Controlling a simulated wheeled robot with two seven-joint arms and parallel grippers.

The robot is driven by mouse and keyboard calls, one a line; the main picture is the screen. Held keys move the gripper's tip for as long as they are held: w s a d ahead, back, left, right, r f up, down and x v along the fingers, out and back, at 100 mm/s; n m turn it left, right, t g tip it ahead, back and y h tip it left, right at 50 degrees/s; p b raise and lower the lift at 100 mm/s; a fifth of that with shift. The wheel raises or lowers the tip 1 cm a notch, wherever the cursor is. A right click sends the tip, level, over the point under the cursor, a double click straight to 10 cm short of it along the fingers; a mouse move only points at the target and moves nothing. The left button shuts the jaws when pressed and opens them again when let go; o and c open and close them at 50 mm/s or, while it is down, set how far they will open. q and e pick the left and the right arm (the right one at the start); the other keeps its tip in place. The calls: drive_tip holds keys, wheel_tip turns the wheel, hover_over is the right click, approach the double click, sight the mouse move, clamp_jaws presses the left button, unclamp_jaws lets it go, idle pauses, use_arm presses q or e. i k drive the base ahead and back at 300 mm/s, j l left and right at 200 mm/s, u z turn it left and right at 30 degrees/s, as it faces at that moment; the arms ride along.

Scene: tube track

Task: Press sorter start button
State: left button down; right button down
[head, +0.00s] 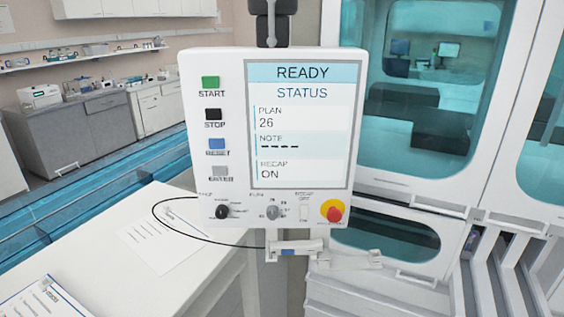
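The sorter's control panel (270,150) is a white upright box facing me in the middle of the head view. Its green START button (210,83) is at the upper left of the panel, above a black STOP button (213,114), a blue button (217,144) and a grey button (220,172). The screen (303,125) reads READY, STATUS, PLAN 26, NOTE with dashes, and RECAP ON. Nothing covers the START button. Neither of my grippers shows in this view.
Below the buttons are a black knob (222,211), a grey knob (272,212) and a red-and-yellow knob (332,210). A white cabled device (295,248) sits beneath the panel. A white table (95,235) with papers stands left; a glazed white machine (440,110) stands right.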

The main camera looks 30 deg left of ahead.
sight(208, 82)
drive_tip(key=u, duration=1.25)
